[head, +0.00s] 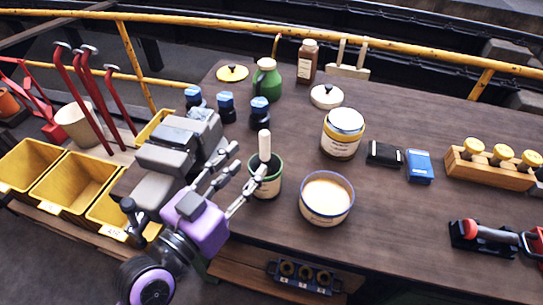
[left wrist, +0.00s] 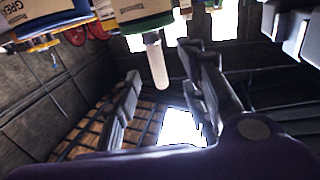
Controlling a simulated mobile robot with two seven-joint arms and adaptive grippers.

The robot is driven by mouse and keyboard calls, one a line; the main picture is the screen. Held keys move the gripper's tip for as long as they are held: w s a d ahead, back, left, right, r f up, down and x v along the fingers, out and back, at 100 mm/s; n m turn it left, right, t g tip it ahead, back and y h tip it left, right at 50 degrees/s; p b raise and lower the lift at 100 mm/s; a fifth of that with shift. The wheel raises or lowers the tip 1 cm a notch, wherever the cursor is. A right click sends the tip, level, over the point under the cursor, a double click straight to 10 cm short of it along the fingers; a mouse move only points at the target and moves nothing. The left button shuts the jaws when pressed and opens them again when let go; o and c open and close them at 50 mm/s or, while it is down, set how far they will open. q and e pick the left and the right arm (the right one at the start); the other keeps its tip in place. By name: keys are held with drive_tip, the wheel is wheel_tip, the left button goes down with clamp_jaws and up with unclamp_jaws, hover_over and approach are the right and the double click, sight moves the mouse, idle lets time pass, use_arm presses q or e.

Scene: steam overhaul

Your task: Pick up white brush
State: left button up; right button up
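The white brush (head: 264,146) stands upright, its pale handle sticking up out of a green-rimmed pot (head: 266,187) near the table's front left edge. Its lower end is hidden inside the pot. My left gripper (head: 248,161) is open beside the pot, its fingers pointing at the handle from the left. In the left wrist view the picture is upside down, and the white handle (left wrist: 157,66) appears between the two spread fingers. I see no finger closed on it. My right gripper is not in view.
Blue-capped bottles (head: 227,107) stand behind the gripper. Yellow bins (head: 72,184) lie left. The table (head: 400,230) is clear at front centre-right.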

sight(262, 152)
use_arm(q)
drive_tip(key=shift+w+d+r, duration=0.2)
drive_tip(key=shift+w+d, duration=0.45)
drive_tip(key=shift+w, duration=0.05)
drive_tip(key=p+x, duration=0.1)
drive_tip(key=x, duration=0.3)
drive_tip(key=shift+w+d+f, duration=0.1)
drive_tip(key=shift+w+d, duration=0.1)
drive_tip(key=shift+w, duration=0.05)
drive_tip(key=shift+w+d+f+p, duration=0.15)
drive_tip(key=shift+w+d+p, duration=0.05)
drive_tip(key=shift+w+p, duration=0.1)
drive_tip(key=shift+s, duration=0.1)
clamp_jaws()
